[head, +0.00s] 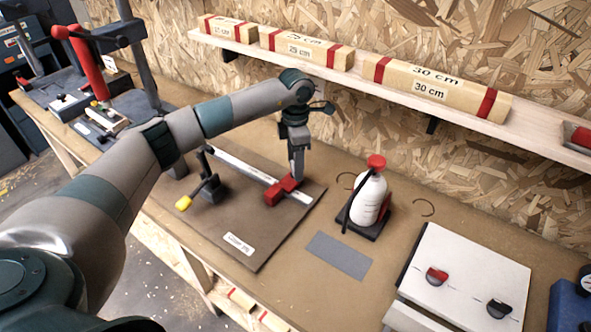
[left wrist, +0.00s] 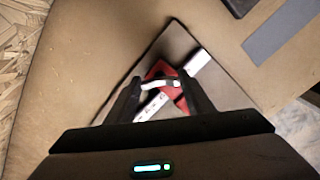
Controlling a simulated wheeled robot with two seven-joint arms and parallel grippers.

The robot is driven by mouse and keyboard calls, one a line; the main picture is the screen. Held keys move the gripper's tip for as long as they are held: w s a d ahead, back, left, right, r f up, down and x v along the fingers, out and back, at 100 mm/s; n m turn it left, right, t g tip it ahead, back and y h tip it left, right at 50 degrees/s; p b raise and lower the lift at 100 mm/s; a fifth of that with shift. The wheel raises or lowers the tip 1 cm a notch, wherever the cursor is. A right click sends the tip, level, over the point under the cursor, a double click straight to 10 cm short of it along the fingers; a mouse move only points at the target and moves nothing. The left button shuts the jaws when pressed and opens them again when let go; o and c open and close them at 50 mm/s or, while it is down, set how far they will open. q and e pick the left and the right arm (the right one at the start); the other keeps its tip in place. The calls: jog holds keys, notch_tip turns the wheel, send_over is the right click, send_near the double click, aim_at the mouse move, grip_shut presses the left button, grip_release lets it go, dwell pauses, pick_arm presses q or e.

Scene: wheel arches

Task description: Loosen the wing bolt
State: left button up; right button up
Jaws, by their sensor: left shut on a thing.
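A red sliding stop (head: 280,191) sits on a pale metal ruler bar (head: 240,169) across a dark brown board (head: 241,215). My left gripper (head: 297,178) reaches down onto the stop. In the left wrist view my left gripper (left wrist: 160,86) has its two dark fingers on either side of a small pale, curved piece, apparently the wing bolt (left wrist: 160,84), on top of the red stop (left wrist: 163,70). It is shut on that piece. In the head view the fingers hide the wing bolt. My right gripper is in neither view.
A lever with a yellow tip (head: 183,203) stands left of the gripper. A white bottle with a red cap (head: 369,196) stands to the right, behind a grey plate (head: 339,255). A shelf (head: 400,95) with labelled wooden blocks runs above the bench.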

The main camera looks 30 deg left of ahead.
pick_arm(q)
jog(key=n+b, duration=0.1)
jog(key=n, duration=0.1)
jog(key=n+b, duration=0.2)
jog(key=n, duration=0.1)
jog(key=shift+a+f+n, duration=0.1)
jog(key=shift+f+n, duration=0.1)
jog(key=shift+n, duration=0.1)
jog(key=shift+a+n+b, duration=0.1)
jog(key=shift+n+b, duration=1)
jog(key=shift+n, duration=1.1)
jog(key=o, duration=1.1)
jog(key=shift+c, duration=0.2)
jog(key=shift+w+r, duration=0.1)
jog(key=shift+r, duration=0.1)
